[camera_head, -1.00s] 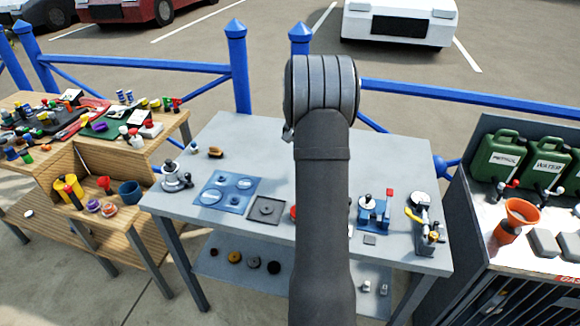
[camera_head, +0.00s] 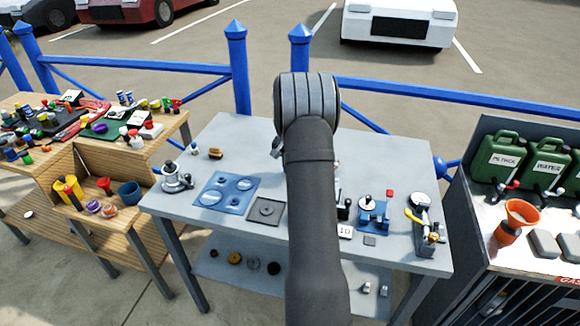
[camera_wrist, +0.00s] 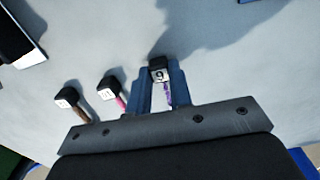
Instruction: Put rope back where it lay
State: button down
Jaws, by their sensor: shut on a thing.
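In the wrist view my gripper (camera_wrist: 161,88) is shut on a thin purple piece, which I take to be the rope (camera_wrist: 168,97). A black block with a pale numbered face (camera_wrist: 158,69) shows at its far end, between the two blue fingertips. Its mark is hard to read. Below is a pale grey surface; I cannot tell how high the rope is above it. In the camera_head view my own arm hides the gripper and rope.
Two similar black-headed pieces, one brown (camera_wrist: 86,112) and one pink (camera_wrist: 121,103), lie left of the fingers. The grey table (camera_head: 256,143) also bears a blue tray (camera_head: 226,190), a dark square plate (camera_head: 266,211) and a blue stand (camera_head: 373,212). Its back left is mostly clear.

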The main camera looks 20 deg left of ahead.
jog(key=c, duration=1.3)
grip_release()
notch_tip(320, 180, up, 12)
jog(key=shift+r, duration=0.15)
notch_tip(320, 180, down, 12)
jog(key=shift+r, duration=1.8)
jog(key=shift+f, duration=0.15)
